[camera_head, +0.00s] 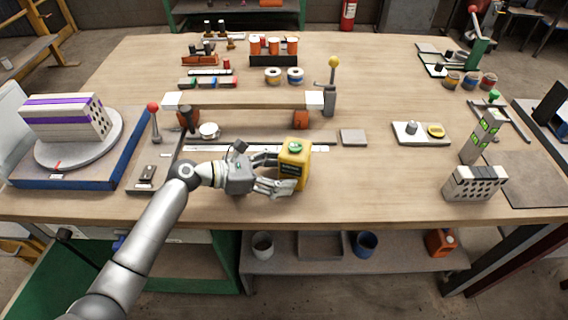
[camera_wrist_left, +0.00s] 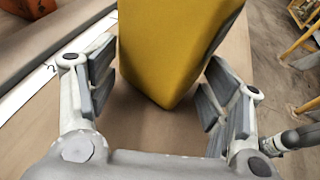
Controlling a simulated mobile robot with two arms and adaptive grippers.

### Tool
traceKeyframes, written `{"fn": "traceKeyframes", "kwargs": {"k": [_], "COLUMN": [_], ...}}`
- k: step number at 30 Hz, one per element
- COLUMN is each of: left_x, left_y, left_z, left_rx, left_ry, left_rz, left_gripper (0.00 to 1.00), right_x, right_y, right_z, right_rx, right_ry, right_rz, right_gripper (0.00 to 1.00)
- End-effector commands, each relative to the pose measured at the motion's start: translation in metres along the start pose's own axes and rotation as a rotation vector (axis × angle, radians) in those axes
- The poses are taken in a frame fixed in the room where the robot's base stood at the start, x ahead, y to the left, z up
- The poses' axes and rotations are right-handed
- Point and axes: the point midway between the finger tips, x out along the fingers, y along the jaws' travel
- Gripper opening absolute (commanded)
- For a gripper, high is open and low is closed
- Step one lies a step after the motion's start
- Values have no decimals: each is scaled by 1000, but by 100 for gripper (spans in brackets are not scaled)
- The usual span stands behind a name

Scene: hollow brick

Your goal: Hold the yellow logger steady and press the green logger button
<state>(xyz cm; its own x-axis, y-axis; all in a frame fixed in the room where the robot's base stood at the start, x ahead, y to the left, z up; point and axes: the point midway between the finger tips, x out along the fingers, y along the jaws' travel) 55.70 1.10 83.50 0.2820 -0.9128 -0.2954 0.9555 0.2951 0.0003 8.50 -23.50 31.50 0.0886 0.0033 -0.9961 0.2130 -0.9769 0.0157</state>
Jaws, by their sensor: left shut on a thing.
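The yellow logger (camera_head: 294,172) is a block-shaped body with a round green button (camera_head: 295,147) on its top and a dark label on its front. It appears upright at the middle of the bench near the front edge; whether its base touches the bench is unclear. My left gripper (camera_head: 279,174) comes from the left and is shut on the logger, with a finger on either side. In the left wrist view the yellow logger body (camera_wrist_left: 175,45) fills the space between the finger pads; the button is out of that view. My right gripper is not in view.
A long wooden beam (camera_head: 240,100) lies behind the logger, with a yellow-knobbed lever (camera_head: 333,75) at its right end. A red-knobbed lever (camera_head: 154,115) stands left. A hollow brick (camera_head: 475,184) sits right. The bench (camera_head: 380,185) right of the logger is clear.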

Motion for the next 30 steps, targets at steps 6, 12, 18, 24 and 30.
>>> {"fn": "traceKeyframes", "kwargs": {"k": [6,12,18,24,30], "left_x": [0,0,0,0,0], "left_y": [0,0,0,0,0], "left_z": [0,0,0,0,0], "left_rx": [0,-1,0,0,0], "left_ry": [1,0,0,0,0], "left_rz": [0,0,0,0,0], "left_gripper": [39,13,0,7,33], "right_x": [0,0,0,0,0], "right_y": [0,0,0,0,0], "right_z": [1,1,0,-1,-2], "right_rx": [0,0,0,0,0], "right_ry": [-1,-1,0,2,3], "right_rz": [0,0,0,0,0], "right_gripper": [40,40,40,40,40]}}
